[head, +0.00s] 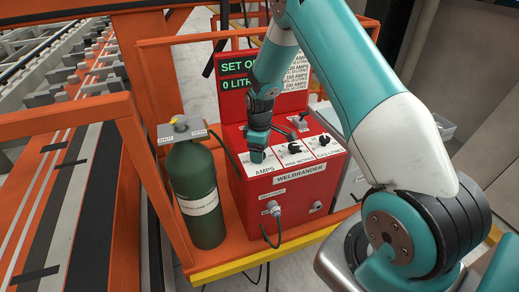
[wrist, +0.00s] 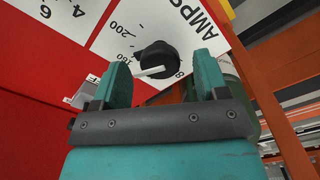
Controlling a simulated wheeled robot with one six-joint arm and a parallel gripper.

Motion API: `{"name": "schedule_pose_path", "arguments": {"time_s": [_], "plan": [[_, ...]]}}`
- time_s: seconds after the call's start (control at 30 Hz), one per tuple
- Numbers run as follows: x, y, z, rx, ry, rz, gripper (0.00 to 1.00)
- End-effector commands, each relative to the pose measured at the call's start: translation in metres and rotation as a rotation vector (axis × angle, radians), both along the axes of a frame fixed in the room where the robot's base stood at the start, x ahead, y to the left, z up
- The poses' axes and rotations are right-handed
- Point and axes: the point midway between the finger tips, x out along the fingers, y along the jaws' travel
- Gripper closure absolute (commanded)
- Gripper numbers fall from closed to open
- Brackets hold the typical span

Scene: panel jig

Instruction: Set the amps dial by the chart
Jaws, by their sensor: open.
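The amps dial (wrist: 158,60) is a black knob with a white pointer bar, on a white plate marked AMPS (wrist: 196,20). The figure 200 and part of another number show beside it in the wrist view. My gripper (wrist: 160,65) is open, its two teal fingers on either side of the knob; I cannot tell whether they touch it. In the head view my gripper (head: 257,157) points down at the AMPS plate (head: 263,170) and hides the knob. The chart (head: 297,72) stands behind, partly covered by my arm; a few amps and litres lines show.
The red Welbrander box (head: 245,205) also carries a wire metres dial (head: 294,149) and a gas litres dial (head: 324,140). A green display (head: 236,85) reads "0 LITR", cut off by my arm. A green gas cylinder (head: 194,190) stands at left, beside orange rails (head: 70,120).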

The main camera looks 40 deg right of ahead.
Motion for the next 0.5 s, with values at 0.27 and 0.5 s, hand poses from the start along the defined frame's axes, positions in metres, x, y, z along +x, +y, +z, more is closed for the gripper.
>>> {"name": "schedule_pose_path", "arguments": {"time_s": [0.27,0.5], "plan": [[-0.0001,-0.0001,-0.0094,0.0,-0.001,0.0,0.33],[-0.0001,-0.0001,-0.0092,0.0,0.0,0.0,0.56]]}}
